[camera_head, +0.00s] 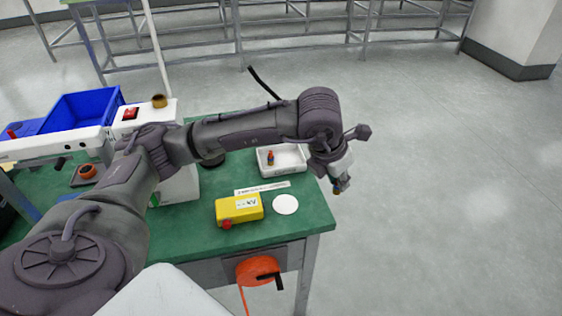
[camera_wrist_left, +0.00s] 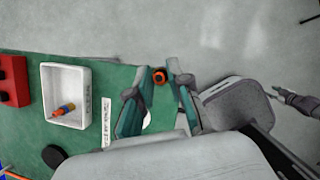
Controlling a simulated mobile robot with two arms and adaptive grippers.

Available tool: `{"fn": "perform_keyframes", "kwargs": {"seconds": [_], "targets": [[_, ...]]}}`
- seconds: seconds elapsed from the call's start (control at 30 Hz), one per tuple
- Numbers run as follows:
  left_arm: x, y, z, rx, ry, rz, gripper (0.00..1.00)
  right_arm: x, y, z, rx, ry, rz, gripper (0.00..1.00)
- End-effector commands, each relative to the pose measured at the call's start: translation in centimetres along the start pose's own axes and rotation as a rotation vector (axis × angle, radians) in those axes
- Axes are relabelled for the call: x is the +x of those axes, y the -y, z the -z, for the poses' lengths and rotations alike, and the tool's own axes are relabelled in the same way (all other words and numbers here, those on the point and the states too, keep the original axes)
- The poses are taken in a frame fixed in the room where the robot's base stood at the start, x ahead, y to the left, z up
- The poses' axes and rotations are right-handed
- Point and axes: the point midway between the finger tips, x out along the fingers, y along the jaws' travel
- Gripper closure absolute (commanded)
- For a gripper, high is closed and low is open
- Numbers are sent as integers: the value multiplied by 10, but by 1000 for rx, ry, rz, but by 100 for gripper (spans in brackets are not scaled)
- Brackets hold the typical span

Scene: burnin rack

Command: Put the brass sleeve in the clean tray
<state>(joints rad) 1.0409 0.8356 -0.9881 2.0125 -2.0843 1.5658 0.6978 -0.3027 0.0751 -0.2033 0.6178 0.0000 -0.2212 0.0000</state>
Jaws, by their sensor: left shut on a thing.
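My left gripper (camera_head: 340,187) hangs past the right end of the green table, to the right of the white tray (camera_head: 262,171). In the left wrist view, its teal fingers (camera_wrist_left: 158,78) are shut on a small orange ring with a dark centre (camera_wrist_left: 160,77). I cannot tell if this ring is the brass sleeve. A brass-coloured short cylinder (camera_head: 159,100) stands on top of the white machine. The white tray also shows in the left wrist view (camera_wrist_left: 85,85), with a small red, blue and yellow piece (camera_head: 270,157) inside. My right gripper is not seen.
A yellow box with a red button (camera_head: 240,208) and a white disc (camera_head: 286,204) lie on the green table (camera_head: 290,228). A blue bin (camera_head: 85,108) stands at the left. An orange reel (camera_head: 258,270) hangs at the front edge. The floor to the right is clear.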

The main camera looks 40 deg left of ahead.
Motion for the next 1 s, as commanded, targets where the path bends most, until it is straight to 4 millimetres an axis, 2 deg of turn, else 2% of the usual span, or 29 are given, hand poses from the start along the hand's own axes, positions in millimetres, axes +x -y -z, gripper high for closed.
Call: {"fn": "perform_keyframes", "kwargs": {"seconds": [0.3, 0.5, 0.67, 0.83, 1.0], "targets": [[-20, -56, -25, -823, 1, -342, 100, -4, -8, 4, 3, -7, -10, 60], [-29, -80, -31, -1147, 1, -476, 100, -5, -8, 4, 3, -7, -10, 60], [-21, -94, -29, -1225, -2, -505, 100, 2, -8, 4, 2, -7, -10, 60], [3, -129, -24, -1230, -6, -507, 100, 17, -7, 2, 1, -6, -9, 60], [20, -168, -23, -1226, -5, -509, 100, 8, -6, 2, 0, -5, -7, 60]]}}
